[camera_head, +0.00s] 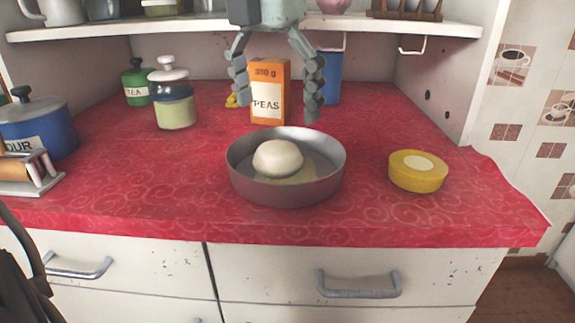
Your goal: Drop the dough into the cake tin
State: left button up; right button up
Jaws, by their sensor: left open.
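The dough (278,158) is a pale round lump lying inside the cake tin, on its floor and a little left of its middle. The cake tin (286,193) is a round grey metal pan standing on the red counter. My left gripper (276,110) is above the tin, with its fingers spread apart and pointing down. It is empty and clear of the dough. My right gripper is not in view.
An orange peas box (268,90) and a blue container (331,78) stand behind the tin. A yellow round tin (418,170) sits to the right. A glass jar (175,100) and a blue flour canister (38,125) stand left. A shelf (160,27) runs above.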

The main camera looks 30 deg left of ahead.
aim_at(279, 146)
pick_arm(q)
notch_tip(279, 146, up, 8)
jog(key=s, duration=0.1)
jog(key=shift+f, duration=0.15)
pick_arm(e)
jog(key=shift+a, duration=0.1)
pick_arm(q)
jog(key=f, duration=0.4)
jog(key=w+f, duration=0.1)
jog(key=f, duration=0.7)
jog(key=shift+w+f, duration=0.1)
jog(key=shift+w, duration=0.1)
notch_tip(279, 146, up, 4)
jog(key=shift+r, duration=0.8)
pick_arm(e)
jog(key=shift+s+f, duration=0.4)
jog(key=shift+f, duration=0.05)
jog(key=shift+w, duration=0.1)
